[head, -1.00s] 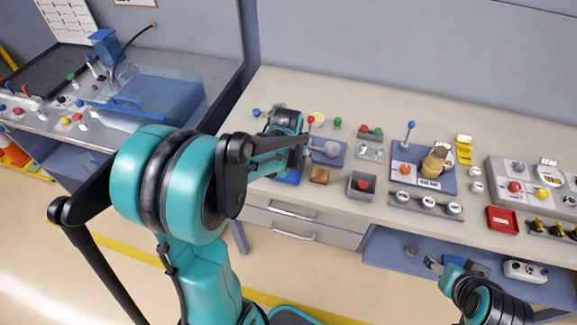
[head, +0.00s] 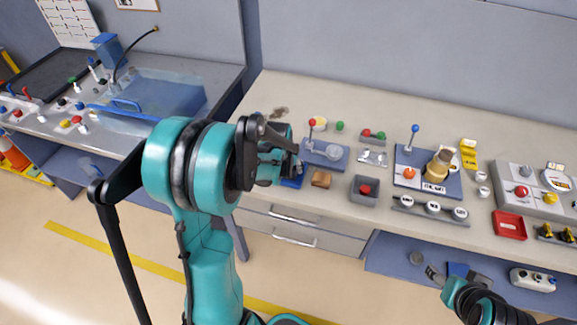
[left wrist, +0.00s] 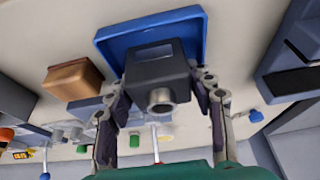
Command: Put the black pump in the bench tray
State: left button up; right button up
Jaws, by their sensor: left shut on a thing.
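The black pump (left wrist: 158,78), a dark box with a round grey port, is between the fingers of my left gripper (left wrist: 162,108) in the left wrist view. The gripper is shut on it. The blue bench tray (left wrist: 112,42) lies just behind the pump in that view, and the pump overlaps it. I cannot tell whether they touch. In the head view, only part of the blue tray (head: 292,182) shows at the bench's front edge; my left gripper (head: 288,168) and arm cover the rest and the pump. My right gripper (head: 434,273) is low at the right, its fingers unclear.
A plate with a red-topped lever (head: 325,153) stands behind. The bench's back strip is mostly clear.

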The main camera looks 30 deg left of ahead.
pick_arm(q)
jog(key=o, duration=1.4)
jog(key=shift+o, duration=0.2)
jog(key=shift+r+p, duration=0.25)
jog(key=shift+p, duration=0.1)
jog(key=p+v, duration=0.4)
jog(key=v, duration=0.8)
jog(key=s+d+r+m+t+h, duration=0.1)
jog(key=s+d+r, duration=0.3)
jog(key=s+d, duration=1)
jog(key=shift+s+d+r+m+t, duration=0.2)
jog(key=shift+r+m+t, duration=0.2)
jog(key=shift+m+t, duration=0.5)
